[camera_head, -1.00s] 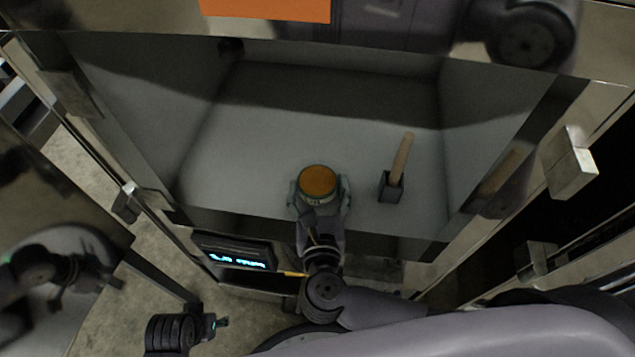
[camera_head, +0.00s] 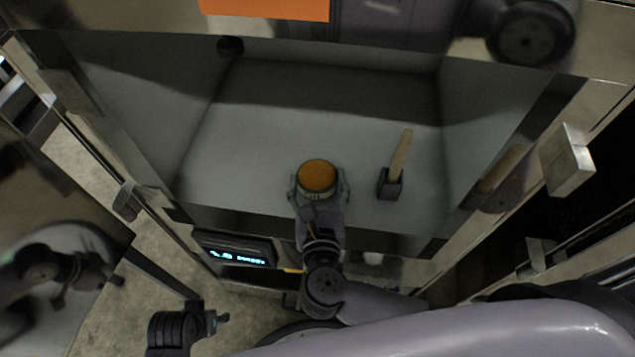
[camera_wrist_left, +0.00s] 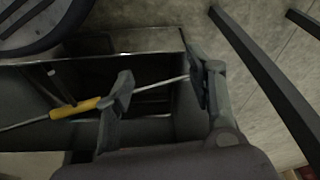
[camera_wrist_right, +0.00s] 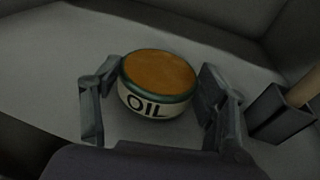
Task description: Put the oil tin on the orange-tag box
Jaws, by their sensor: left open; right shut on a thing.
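The oil tin (camera_head: 317,176) is a short round tin with an orange top and a pale band marked OIL. It is in the grey box compartment (camera_head: 250,130), near its front edge. My right gripper (camera_head: 318,190) is shut on the tin, with a finger on either side; the right wrist view shows the tin (camera_wrist_right: 158,88) upright between them. I cannot tell whether it touches the floor. An orange tag (camera_head: 265,8) shows at the top of the head view; the box it marks is only partly visible. My left gripper (camera_wrist_left: 160,88) is open and empty, low at the left.
A small lit display (camera_head: 235,252) sits at the compartment's front. The left wrist view shows a yellow-handled tool (camera_wrist_left: 75,108) over a dark tray.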

